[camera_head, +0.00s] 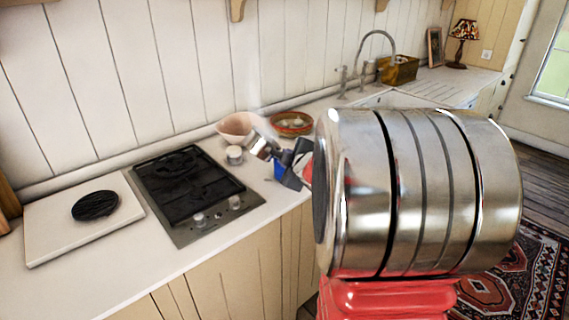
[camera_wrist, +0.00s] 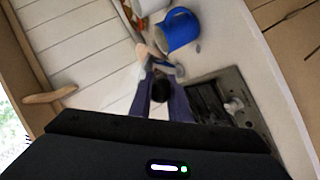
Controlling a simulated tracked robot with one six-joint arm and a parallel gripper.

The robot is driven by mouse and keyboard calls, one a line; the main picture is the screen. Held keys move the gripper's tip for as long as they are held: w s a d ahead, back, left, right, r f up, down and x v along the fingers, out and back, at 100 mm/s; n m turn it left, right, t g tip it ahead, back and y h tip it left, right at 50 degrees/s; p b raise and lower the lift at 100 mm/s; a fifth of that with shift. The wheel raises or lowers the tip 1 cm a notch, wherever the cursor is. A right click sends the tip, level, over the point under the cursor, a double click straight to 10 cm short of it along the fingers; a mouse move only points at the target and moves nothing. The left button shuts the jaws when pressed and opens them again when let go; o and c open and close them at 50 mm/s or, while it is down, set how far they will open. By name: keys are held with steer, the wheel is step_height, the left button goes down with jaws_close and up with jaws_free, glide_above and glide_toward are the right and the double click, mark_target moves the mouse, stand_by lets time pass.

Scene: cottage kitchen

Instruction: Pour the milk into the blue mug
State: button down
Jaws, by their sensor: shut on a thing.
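My gripper (camera_head: 286,160) is shut on a small grey metal vessel (camera_head: 262,145), which I take to be the milk jug. It is held tilted above the counter, to the right of the hob. No milk can be made out. The blue mug (camera_head: 279,171) is mostly hidden behind my gripper in the head view. In the wrist view the blue mug (camera_wrist: 180,30) shows clearly beyond my gripper (camera_wrist: 162,88), with its open mouth and handle. Whether the vessel touches the mug I cannot tell.
A black hob (camera_head: 190,188) lies left of my gripper. A small pale pot (camera_head: 235,155), a pink bowl (camera_head: 236,124) and a reddish dish (camera_head: 291,123) stand behind. A white board (camera_head: 60,232) bears a dark round trivet (camera_head: 95,205). The sink tap (camera_head: 378,38) is farther back.

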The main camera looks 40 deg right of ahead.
steer(key=shift+w+a+f+n+h+b, duration=0.2)
steer(key=shift+a+n+h+b, duration=0.1)
steer(key=shift+a+n, duration=0.15)
steer(key=w+a+f+n+h+b, duration=0.2)
steer(key=a+f+n, duration=0.3)
steer(key=a, duration=0.3)
steer(key=shift+w+a+h+b, duration=0.2)
steer(key=shift+h+b, duration=0.25)
steer(key=shift+h, duration=0.25)
stand_by(1.3)
steer(key=shift+f, duration=0.1)
stand_by(2.6)
